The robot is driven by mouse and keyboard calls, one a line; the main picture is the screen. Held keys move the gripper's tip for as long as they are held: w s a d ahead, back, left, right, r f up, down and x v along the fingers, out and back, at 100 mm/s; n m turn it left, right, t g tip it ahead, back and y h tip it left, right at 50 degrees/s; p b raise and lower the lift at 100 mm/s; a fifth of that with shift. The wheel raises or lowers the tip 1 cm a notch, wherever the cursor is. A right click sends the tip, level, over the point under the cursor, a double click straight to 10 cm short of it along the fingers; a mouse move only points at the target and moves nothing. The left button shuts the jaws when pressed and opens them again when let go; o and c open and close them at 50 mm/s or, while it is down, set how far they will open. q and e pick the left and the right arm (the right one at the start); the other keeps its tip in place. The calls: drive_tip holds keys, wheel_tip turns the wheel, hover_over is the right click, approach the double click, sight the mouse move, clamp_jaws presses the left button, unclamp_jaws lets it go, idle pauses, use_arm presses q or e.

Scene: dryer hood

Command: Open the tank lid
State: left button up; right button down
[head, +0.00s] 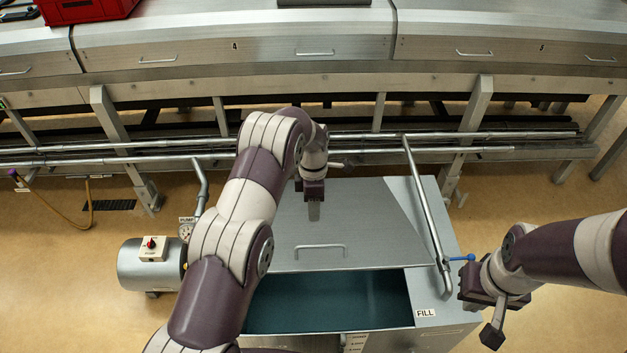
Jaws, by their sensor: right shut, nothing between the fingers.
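The steel tank lid (350,220) lies over the back part of the tank (445,240); I cannot tell whether it is tilted or slid back. Its bar handle (320,246) is near the front edge. In front of the lid the tank is uncovered, showing a teal interior (330,302). My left gripper (314,211) points down over the lid, behind the handle and apart from it. Its fingers look like one narrow piece, so its opening is unclear. My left arm hides the tank's left side. My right gripper (493,336) is shut and empty, right of the tank's front corner.
A fill pipe (424,205) with a blue valve lever (462,258) runs along the tank's right side, close to my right gripper. A pump (150,265) stands left of the tank. Pipes and the long dryer hood (240,45) cross behind.

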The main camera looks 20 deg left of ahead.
wheel_tip(320, 180, up, 4)
drive_tip(key=shift+f+p, duration=0.2)
drive_tip(key=shift+p, duration=0.8)
